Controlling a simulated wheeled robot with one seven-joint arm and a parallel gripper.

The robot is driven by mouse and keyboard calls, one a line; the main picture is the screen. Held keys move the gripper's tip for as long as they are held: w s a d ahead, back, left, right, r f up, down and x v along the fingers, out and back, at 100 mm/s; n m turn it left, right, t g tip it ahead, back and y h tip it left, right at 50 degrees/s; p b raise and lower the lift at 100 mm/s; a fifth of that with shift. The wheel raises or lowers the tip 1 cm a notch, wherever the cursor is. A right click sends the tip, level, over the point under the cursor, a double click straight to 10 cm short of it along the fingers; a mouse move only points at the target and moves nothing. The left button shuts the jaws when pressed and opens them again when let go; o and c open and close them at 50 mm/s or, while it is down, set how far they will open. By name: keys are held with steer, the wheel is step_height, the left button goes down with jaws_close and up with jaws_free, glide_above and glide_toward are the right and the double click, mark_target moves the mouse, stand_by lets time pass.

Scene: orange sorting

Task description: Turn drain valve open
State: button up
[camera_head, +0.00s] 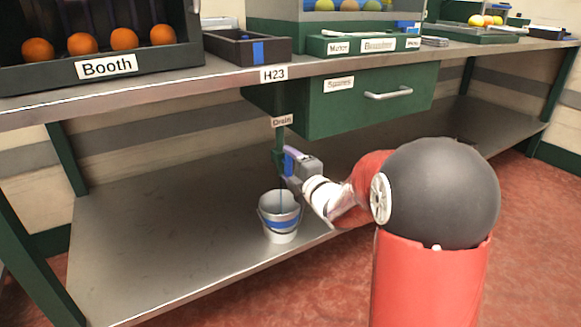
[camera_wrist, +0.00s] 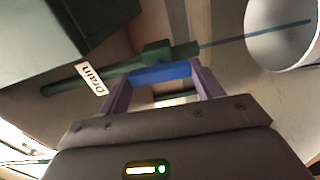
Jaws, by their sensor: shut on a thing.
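The green drain pipe (camera_head: 280,152) hangs below the bench, with a "Drain" tag (camera_head: 282,121) on it. In the wrist view the pipe (camera_wrist: 125,70) ends in a valve body (camera_wrist: 157,52) with a blue handle (camera_wrist: 160,74). My gripper (camera_wrist: 162,84) is shut on the blue handle, one purple finger at each end of it. In the head view my gripper (camera_head: 290,165) is beside the pipe and hides most of the handle. A thin dark blue line (camera_wrist: 255,35) runs from the pipe outlet into the white bucket (camera_wrist: 283,45).
The bucket (camera_head: 279,233) with a blue band stands on the lower metal shelf (camera_head: 160,235), below the pipe. A green drawer unit labelled "Spares" (camera_head: 335,110) hangs right of the pipe. The bench top edge (camera_head: 230,82) is above my gripper. The shelf left of the bucket is clear.

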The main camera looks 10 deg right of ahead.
steer(key=shift+f+n, duration=0.1)
steer(key=shift+n, duration=0.3)
steer(key=o, duration=1)
steer(key=shift+s, duration=0.1)
steer(key=v, duration=0.7)
steer(key=shift+s+d, duration=0.15)
steer(key=shift+s, duration=0.15)
